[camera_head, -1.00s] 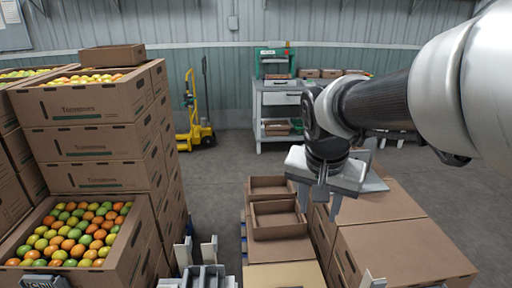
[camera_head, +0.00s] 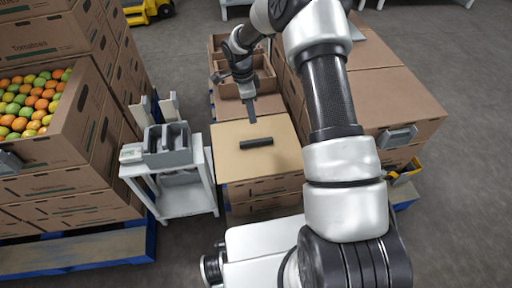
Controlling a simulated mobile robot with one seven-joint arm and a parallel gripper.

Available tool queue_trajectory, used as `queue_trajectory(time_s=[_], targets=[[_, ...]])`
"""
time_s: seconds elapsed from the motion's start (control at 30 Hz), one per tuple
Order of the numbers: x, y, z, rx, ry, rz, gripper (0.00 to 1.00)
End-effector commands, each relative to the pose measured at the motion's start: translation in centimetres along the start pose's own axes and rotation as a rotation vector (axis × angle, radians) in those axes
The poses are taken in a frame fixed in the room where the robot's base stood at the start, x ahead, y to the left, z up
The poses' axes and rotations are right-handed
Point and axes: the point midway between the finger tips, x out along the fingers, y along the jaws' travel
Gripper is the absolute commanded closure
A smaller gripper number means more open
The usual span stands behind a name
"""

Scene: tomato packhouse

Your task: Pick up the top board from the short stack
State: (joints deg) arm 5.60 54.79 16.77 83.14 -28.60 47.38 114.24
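The short stack (camera_head: 255,190) of brown cartons stands in the middle of the camera_head view. A light tan board (camera_head: 225,160) lies flat on its top. A dark green, narrow bar (camera_head: 256,143) lies on the middle of the board. My gripper (camera_head: 248,103) points down at the board's far edge, behind the bar. It seems to be above the board, though the gap is hard to judge. One finger shows clearly; the other is hard to make out, so its opening is unclear. I see nothing held in it.
Open empty cartons (camera_head: 262,78) stand just behind the short stack. Closed cartons (camera_head: 385,95) stand to the right, with a grey device (camera_head: 397,137) at their near edge. A small white table (camera_head: 185,200) with grey holders stands left. Tomato cartons (camera_head: 75,160) are stacked at far left.

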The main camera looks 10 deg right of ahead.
Motion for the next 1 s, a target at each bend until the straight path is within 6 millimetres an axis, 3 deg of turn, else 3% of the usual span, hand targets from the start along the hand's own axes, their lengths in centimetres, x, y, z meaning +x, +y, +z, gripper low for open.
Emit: queue_trajectory(time_s=[0.5,0.77,1.0], targets=[[10.5,0.1,0.1,0.009,-0.003,0.005,0.61],[12.6,0.0,0.1,0.008,-0.002,0.002,0.61],[16.1,-0.4,0.2,0.010,-0.004,0.004,0.61]])
